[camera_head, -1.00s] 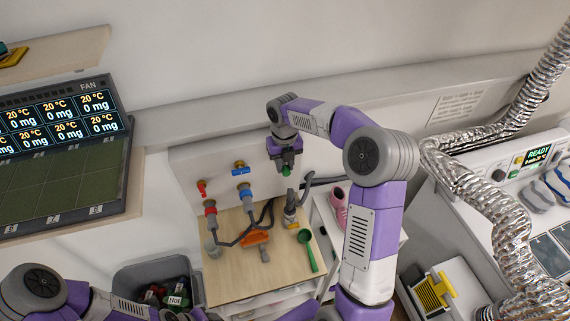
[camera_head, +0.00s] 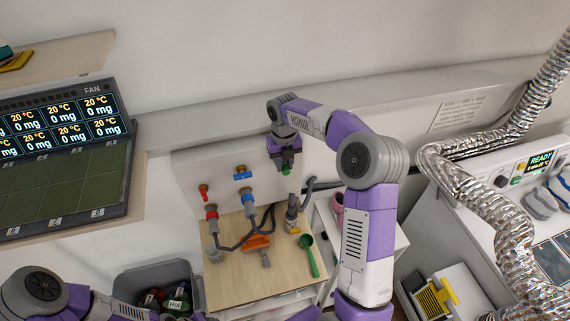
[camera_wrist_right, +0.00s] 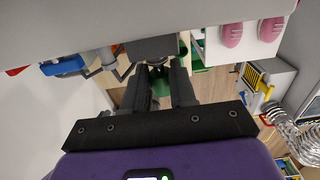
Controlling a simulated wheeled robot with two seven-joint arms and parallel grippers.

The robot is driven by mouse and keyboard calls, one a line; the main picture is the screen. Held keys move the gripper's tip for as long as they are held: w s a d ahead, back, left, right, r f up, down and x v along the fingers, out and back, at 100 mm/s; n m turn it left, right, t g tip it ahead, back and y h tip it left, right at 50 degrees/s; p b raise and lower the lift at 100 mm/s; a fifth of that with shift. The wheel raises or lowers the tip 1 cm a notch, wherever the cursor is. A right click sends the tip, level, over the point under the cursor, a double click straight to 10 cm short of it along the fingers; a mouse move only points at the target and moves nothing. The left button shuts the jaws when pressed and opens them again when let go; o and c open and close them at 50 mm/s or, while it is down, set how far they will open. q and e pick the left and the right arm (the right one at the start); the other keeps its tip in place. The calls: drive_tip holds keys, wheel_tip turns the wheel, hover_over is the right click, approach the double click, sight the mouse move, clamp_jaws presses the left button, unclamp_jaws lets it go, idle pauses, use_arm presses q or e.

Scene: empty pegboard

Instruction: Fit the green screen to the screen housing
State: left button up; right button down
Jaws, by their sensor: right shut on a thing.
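My right gripper (camera_head: 285,163) hangs in front of the pale back panel, above the wooden worktop, shut on a small green piece (camera_head: 286,169) that looks like the green screen. In the right wrist view the gripper (camera_wrist_right: 162,82) points away, with green (camera_wrist_right: 160,84) showing between its fingers. The fingers hide much of the piece. A grey upright fitting with a black hose (camera_head: 291,211), possibly the screen housing, stands below the gripper, apart from the green piece in the head view. My left gripper is out of view.
A red valve (camera_head: 204,193) and a blue valve (camera_head: 242,173) sit on the panel, with hoses below. An orange tool (camera_head: 256,242) and a green scoop (camera_head: 308,254) lie on the worktop (camera_head: 225,281). A grey bin (camera_head: 130,284) stands at lower left.

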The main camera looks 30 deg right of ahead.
drive_tip(key=shift+w+d, duration=0.1)
drive_tip(key=shift+w, duration=0.3)
drive_tip(key=c, duration=0.8)
unclamp_jaws()
drive_tip(key=shift+w, duration=0.1)
wheel_tip(320, 180, up, 8)
drive_tip(key=shift+f, duration=0.15)
